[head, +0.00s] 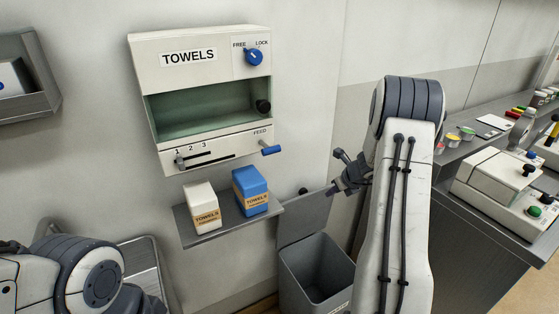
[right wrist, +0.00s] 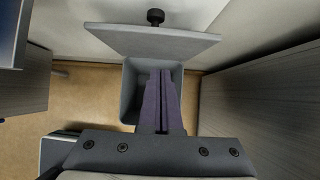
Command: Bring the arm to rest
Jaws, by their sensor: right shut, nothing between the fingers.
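My right arm comes up along the right of the head view, bent at the elbow. Its gripper (head: 335,188) is near the wall, to the right of the towel dispenser and above the grey bin (head: 316,275). In the right wrist view the two fingers (right wrist: 161,76) are together, with nothing between them. Behind them is the open bin, with its raised lid (right wrist: 150,42) and black knob (right wrist: 155,16). Part of my left arm shows at the lower left of the head view; its gripper is out of the picture.
The towel dispenser (head: 207,142) hangs on the wall. Below it, a shelf (head: 228,229) holds a white carton (head: 202,208) and a blue carton (head: 250,191). A counter (head: 450,155) with a white device (head: 502,187) stands at right. A grey wall tray (head: 40,98) is at upper left.

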